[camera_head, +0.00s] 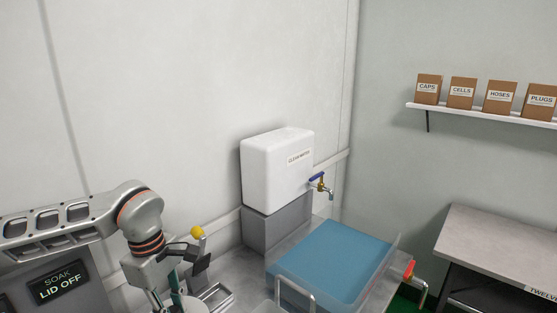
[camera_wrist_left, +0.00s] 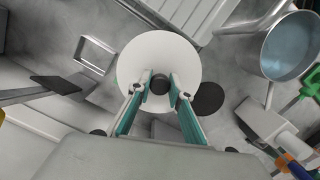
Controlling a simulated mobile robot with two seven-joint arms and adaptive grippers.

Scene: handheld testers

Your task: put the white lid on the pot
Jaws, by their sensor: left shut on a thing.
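The white lid (camera_wrist_left: 140,55) is a round disc with a dark knob (camera_wrist_left: 159,82) at its middle. My left gripper (camera_wrist_left: 160,88) is shut on this knob, with one teal-lined finger on each side. A round metal pot (camera_wrist_left: 289,46) with bluish liquid inside stands at the upper right of the left wrist view. It is uncovered, and the lid is apart from it, to its left. How high the lid is above the counter is unclear. In the head view my left gripper (camera_head: 172,300) is at the bottom edge, its tips cut off. My right gripper is not in view.
A dark round disc (camera_wrist_left: 208,98) lies right of the lid. Tools (camera_wrist_left: 285,158) lie at lower right. The head view shows a white water tank (camera_head: 275,170), a blue-filled basin (camera_head: 335,258) and a "LID OFF" screen (camera_head: 60,284).

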